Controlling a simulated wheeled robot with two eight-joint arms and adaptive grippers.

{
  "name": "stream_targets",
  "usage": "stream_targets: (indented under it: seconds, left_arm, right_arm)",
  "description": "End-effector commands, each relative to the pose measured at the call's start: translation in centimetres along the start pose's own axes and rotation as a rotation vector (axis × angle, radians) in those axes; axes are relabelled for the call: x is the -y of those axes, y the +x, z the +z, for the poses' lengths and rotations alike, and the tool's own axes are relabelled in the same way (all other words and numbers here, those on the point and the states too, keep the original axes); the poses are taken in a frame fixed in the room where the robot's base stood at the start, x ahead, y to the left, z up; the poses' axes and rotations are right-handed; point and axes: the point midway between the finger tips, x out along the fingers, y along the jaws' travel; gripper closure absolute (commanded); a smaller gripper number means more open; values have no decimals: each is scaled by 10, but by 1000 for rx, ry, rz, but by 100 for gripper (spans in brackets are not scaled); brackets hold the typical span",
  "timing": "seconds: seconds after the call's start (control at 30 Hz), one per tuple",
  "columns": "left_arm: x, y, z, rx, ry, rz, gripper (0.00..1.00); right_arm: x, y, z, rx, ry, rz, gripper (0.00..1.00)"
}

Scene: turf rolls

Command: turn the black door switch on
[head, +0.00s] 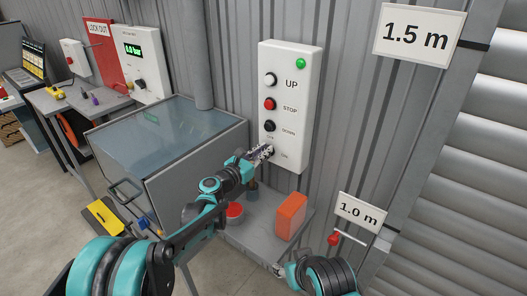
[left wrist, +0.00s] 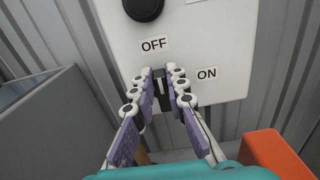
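The black door switch (left wrist: 163,90) is low on the white control panel (head: 287,140), mostly hidden by fingers in the head view. In the left wrist view its knob stands roughly upright, below the OFF label (left wrist: 154,45) and left of the ON label (left wrist: 207,74). My left gripper (head: 264,151) is at the panel. In the left wrist view its fingers (left wrist: 164,78) are on both sides of the knob and look closed against it. My right gripper (head: 279,270) is low in the head view, away from the panel; its fingers are too small to read.
Above the switch are UP, STOP and DOWN buttons and a green lamp (head: 301,63). An orange box (head: 291,215) and a red round object (head: 234,210) are on the grey surface below. A glass-topped cabinet (head: 165,135) stands left. A red-knobbed lever (head: 334,239) is at right.

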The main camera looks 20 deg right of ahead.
Motion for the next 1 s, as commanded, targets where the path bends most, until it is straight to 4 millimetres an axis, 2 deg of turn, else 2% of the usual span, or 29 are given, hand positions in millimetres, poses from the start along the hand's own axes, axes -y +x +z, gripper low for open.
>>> stream_targets:
  seconds: [0.27,0.47,1.0]
  left_arm:
    - [0,0,0,0,15,0,100]
    - [2,0,0,0,88,0,100]
    - [11,0,-3,0,556,-1,100]
  right_arm:
    - [0,0,0,0,0,0,51]
    - [0,-1,-1,0,0,0,51]
    - [0,-4,-3,0,0,0,51]
